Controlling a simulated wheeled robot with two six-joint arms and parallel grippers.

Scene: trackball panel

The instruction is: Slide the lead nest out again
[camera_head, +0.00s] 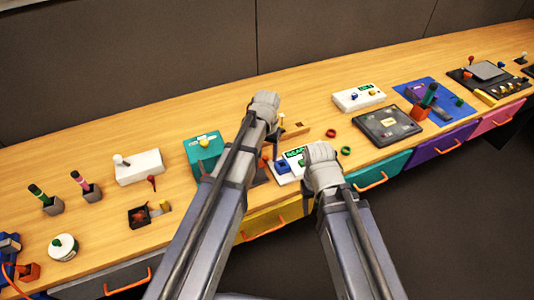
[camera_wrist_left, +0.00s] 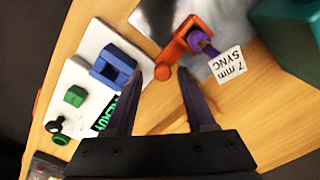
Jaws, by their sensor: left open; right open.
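I cannot tell for certain which part is the lead nest. An orange piece (camera_wrist_left: 176,48) with a round knob shows in the left wrist view, beside a purple lead end (camera_wrist_left: 203,43) with a white "7 mm SYNC" tag (camera_wrist_left: 227,64). My left gripper (camera_wrist_left: 163,70) is open, and the orange knob appears between its fingertips; contact cannot be told. In the head view my left gripper (camera_head: 278,132) is mostly hidden by its arm. My right gripper (camera_head: 310,188) is largely hidden behind its wrist, right of the white panel (camera_head: 281,178).
The white panel carries a blue U-shaped block (camera_wrist_left: 113,65), a green block (camera_wrist_left: 75,96) and a black knob (camera_wrist_left: 54,126). A teal box (camera_head: 203,146) stands to the left. Red (camera_head: 331,133) and green (camera_head: 346,150) rings lie to the right. Drawers with orange handles line the front.

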